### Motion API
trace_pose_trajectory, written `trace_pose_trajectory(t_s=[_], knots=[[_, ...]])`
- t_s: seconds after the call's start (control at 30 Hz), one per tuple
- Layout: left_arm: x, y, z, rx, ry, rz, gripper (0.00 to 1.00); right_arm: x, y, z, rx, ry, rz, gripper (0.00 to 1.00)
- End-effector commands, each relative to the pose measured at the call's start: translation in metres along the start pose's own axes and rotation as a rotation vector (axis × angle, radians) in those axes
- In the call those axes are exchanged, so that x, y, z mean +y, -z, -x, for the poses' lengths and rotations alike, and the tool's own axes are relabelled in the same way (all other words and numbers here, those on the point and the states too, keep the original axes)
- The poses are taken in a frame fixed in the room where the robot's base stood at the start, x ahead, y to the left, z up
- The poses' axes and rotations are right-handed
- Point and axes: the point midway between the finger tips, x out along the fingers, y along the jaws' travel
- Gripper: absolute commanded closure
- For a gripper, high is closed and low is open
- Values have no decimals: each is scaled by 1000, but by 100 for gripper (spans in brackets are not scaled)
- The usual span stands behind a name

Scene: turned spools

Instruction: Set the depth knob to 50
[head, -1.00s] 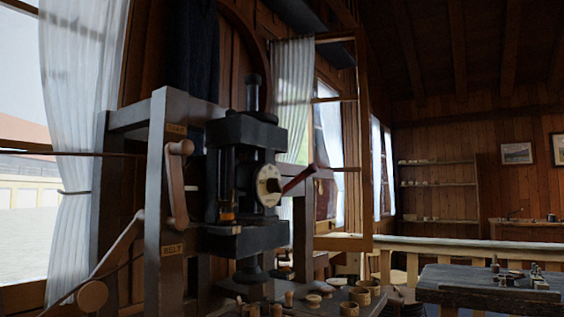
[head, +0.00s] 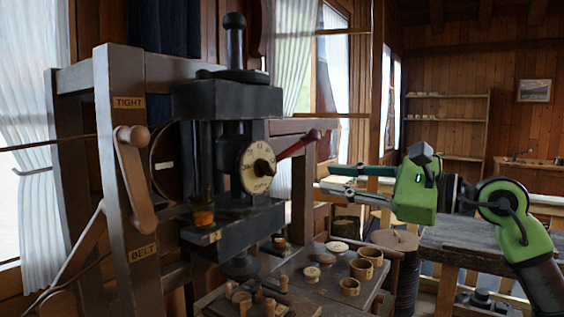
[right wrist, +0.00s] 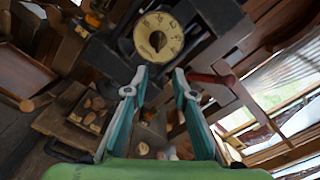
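The depth knob is a dark pointer knob (head: 264,168) in the middle of a cream numbered dial (head: 249,182) on the front of a black iron press (head: 228,101). In the right wrist view the knob (right wrist: 157,40) and dial (right wrist: 173,49) show face-on near the top; the numbers are too small to read surely. My right gripper (head: 326,177), green with teal and grey fingers, is to the right of the dial and apart from it. In the right wrist view its fingertips (right wrist: 160,74) are spread with nothing between them, just below the dial. My left gripper is out of view.
A red-handled lever (head: 298,145) sticks out right of the dial, close to my right fingers. Wooden cups (head: 370,256) and turned pieces crowd the bench below. A wooden crank (head: 137,180) is on the left post. A dark table (head: 462,243) stands at the right.

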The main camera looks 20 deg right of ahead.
Motion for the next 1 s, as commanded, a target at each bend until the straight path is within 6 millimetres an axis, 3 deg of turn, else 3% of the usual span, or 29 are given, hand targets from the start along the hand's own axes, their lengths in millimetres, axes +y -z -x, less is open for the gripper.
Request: trace_pose_trajectory(t_s=[0.17, 0.7, 1.0], knots=[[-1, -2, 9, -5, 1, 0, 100, -2, -3, -15, -2, 0, 0, 76], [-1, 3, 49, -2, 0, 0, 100, -2, -4, -120, -3, 0, -1, 76], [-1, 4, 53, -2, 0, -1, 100, 0, -1, -138, 0, 1, 0, 76]])
